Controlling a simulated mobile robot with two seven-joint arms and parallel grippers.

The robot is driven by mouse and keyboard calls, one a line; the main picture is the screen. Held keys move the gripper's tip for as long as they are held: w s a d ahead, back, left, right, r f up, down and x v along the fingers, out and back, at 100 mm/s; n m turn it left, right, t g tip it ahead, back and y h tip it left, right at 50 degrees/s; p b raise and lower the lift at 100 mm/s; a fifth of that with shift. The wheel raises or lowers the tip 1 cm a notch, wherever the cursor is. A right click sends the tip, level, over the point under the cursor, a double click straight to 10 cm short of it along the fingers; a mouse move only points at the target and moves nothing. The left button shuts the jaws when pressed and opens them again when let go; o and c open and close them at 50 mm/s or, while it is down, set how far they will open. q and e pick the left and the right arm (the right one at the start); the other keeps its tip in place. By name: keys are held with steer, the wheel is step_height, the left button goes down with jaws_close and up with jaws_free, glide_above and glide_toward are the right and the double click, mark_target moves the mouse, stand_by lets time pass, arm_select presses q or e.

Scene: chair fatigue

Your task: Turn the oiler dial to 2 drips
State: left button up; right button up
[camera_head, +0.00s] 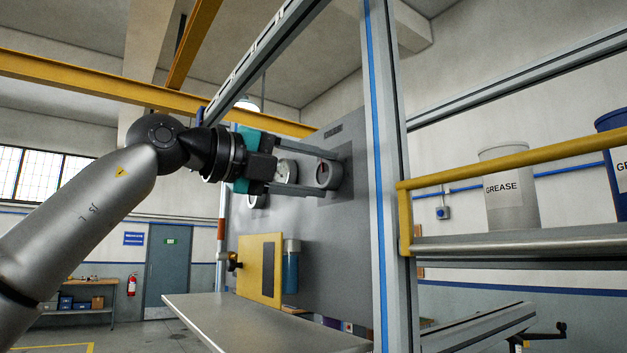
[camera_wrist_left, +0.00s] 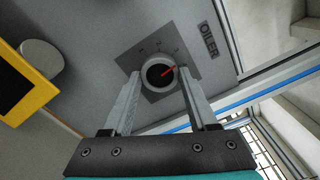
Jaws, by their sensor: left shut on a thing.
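The oiler dial (camera_head: 327,177) is a light grey round knob on a darker square plate of the grey panel. It also shows in the wrist view (camera_wrist_left: 160,86), with a dark face and a red pointer aimed to the upper right. An OILER label (camera_wrist_left: 207,40) sits beside the plate. My right gripper is not in view.
A yellow plate (camera_head: 258,262) and a blue cylinder (camera_head: 291,272) are lower on the panel, above a metal shelf (camera_head: 262,325). A steel post (camera_head: 382,200) and yellow rail (camera_head: 500,163) stand right, with a grease bucket (camera_head: 510,195).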

arm_select(q)
steer(key=n+b, duration=0.2)
steer(key=n, duration=0.3)
steer(key=shift+n, duration=0.4)
steer(key=shift+r+n+b, duration=0.15)
steer(key=shift+n+b, duration=0.7)
steer(key=shift+n, duration=1.45)
steer(key=o, duration=1.4)
steer(key=shift+s+a, duration=0.25)
steer(key=shift+a, duration=0.25)
steer(key=b+v, duration=0.3)
steer(key=v, duration=1.1)
steer(key=shift+s, duration=0.15)
